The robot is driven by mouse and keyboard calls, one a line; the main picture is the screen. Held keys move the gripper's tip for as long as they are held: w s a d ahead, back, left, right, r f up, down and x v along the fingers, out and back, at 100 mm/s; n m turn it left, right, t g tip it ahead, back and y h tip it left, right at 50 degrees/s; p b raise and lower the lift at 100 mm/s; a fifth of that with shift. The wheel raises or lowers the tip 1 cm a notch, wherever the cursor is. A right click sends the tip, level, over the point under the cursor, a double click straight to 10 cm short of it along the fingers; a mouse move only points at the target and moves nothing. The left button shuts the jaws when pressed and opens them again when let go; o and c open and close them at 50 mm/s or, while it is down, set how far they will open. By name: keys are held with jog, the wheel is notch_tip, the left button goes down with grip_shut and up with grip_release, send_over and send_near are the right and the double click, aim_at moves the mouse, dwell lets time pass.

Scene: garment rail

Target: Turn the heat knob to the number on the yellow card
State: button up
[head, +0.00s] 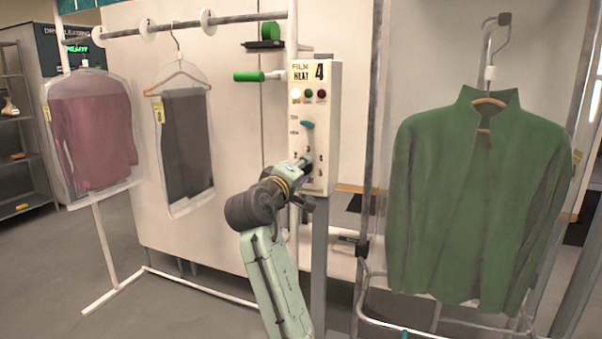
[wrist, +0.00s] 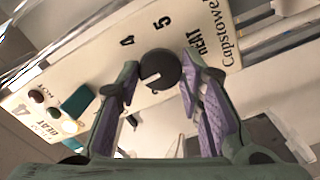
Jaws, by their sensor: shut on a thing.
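The control box (head: 325,130) stands at the middle, with a yellow card (head: 313,72) at its top reading "FILM HEAT 4". The heat knob (wrist: 160,68) is dark and round with a pale mark on its face; the numbers 4 and 5 show beside it in the wrist view. My gripper (wrist: 160,72) has its purple-padded fingers on either side of the knob, shut on it. Which number the mark points to is unclear.
A teal lever (head: 307,124) and several small lamps (head: 308,93) sit above my gripper on the box. A green-handled lever (head: 250,76) sticks out left. A green jacket (head: 480,200) hangs at right; bagged garments (head: 90,135) hang from the rail at left.

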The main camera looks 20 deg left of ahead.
jog(key=m+b, duration=0.1)
jog(key=m, duration=0.5)
jog(key=shift+m, duration=0.3)
jog(key=m+b, duration=0.2)
jog(key=m, duration=0.3)
jog(key=shift+m, duration=0.4)
jog(key=o, duration=1.2)
jog(key=shift+c, duration=0.2)
jog(key=s, duration=1.2)
jog(key=shift+a, duration=0.2)
